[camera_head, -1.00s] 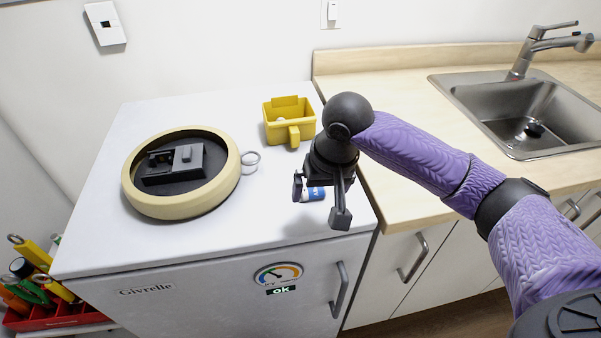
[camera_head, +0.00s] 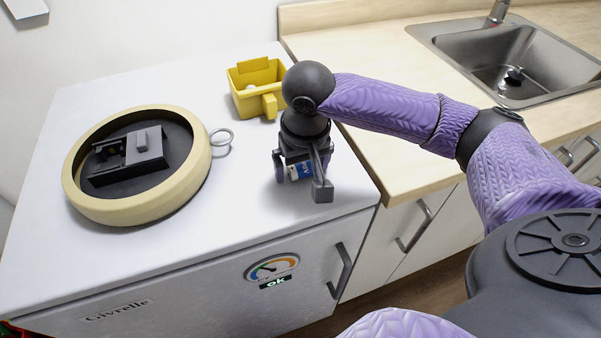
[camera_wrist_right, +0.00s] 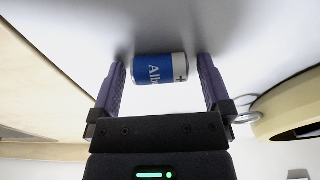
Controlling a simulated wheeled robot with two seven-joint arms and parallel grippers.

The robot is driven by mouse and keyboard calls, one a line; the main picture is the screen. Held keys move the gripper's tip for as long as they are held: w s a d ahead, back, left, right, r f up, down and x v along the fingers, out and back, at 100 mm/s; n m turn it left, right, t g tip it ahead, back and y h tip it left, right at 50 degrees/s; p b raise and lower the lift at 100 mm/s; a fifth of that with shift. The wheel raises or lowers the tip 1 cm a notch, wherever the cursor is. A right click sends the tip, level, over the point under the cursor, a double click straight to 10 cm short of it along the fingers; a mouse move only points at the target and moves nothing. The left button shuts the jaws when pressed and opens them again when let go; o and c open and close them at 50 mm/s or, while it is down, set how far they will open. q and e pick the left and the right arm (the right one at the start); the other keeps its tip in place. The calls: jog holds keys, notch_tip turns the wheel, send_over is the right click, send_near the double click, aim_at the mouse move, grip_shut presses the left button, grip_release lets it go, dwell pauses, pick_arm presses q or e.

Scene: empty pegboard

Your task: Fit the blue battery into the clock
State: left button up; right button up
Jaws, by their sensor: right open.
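The blue battery (camera_head: 301,170) lies on its side on the white cabinet top, partly hidden by my right gripper in the head view. In the right wrist view the battery (camera_wrist_right: 160,69) is blue with a white end marked with a plus, and it lies between the fingertips with gaps at both ends. My right gripper (camera_head: 299,186) is open over it; it also shows in the right wrist view (camera_wrist_right: 160,80). The clock (camera_head: 194,178) lies face down to the left, a cream ring with a dark back and a battery compartment (camera_head: 127,157). My left gripper is out of view.
A yellow bin (camera_head: 244,101) stands behind the gripper, with something pale inside. A metal ring (camera_head: 221,142) sits at the clock's right edge. The cabinet top (camera_head: 235,200) is clear between clock and battery. A wooden counter (camera_head: 385,165) with a sink is on the right.

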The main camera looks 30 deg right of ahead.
jog(key=shift+r, duration=0.15)
jog(key=c, duration=1.2)
